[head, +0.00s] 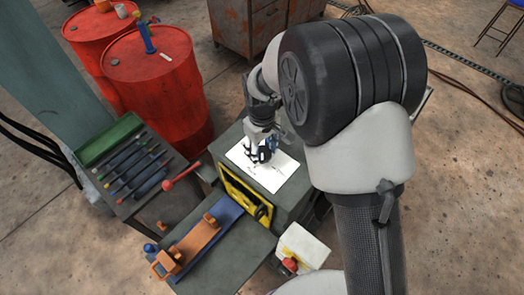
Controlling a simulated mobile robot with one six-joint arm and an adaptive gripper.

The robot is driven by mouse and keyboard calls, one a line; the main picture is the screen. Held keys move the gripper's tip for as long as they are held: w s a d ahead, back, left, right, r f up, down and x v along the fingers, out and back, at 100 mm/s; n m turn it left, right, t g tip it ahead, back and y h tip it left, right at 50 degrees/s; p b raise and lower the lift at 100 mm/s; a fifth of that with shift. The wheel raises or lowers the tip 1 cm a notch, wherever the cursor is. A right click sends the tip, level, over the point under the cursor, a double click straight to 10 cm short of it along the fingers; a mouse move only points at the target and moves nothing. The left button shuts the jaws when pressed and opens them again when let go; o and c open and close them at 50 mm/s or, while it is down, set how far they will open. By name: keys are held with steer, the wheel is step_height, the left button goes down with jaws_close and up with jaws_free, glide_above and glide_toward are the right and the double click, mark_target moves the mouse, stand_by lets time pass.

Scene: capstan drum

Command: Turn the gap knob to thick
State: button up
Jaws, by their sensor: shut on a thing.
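A white dial plate (290,183) with small dark marks lies on top of the grey-green machine housing (292,212). My gripper (263,155) reaches down from above onto the plate's middle. Its fingers are shut around the gap knob, which they largely hide. I cannot read the marks on the plate or tell which way the knob points.
A yellow-framed opening (240,197) is on the housing's front, with an orange and blue slide (203,236) before it. A red-knobbed lever (183,176) and a tool tray (125,160) stand left. Red drums (155,85) are behind. A white box (303,246) is at front right.

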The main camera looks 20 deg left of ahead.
mark_target(262, 152)
steer(key=m+b, duration=0.1)
steer(key=m, duration=0.3)
steer(key=shift+m, duration=0.3)
steer(key=shift+m+b, duration=0.55)
steer(key=shift+m, duration=1.35)
steer(key=o, duration=1)
steer(key=shift+o, duration=0.2)
step_height(262, 152, up, 12)
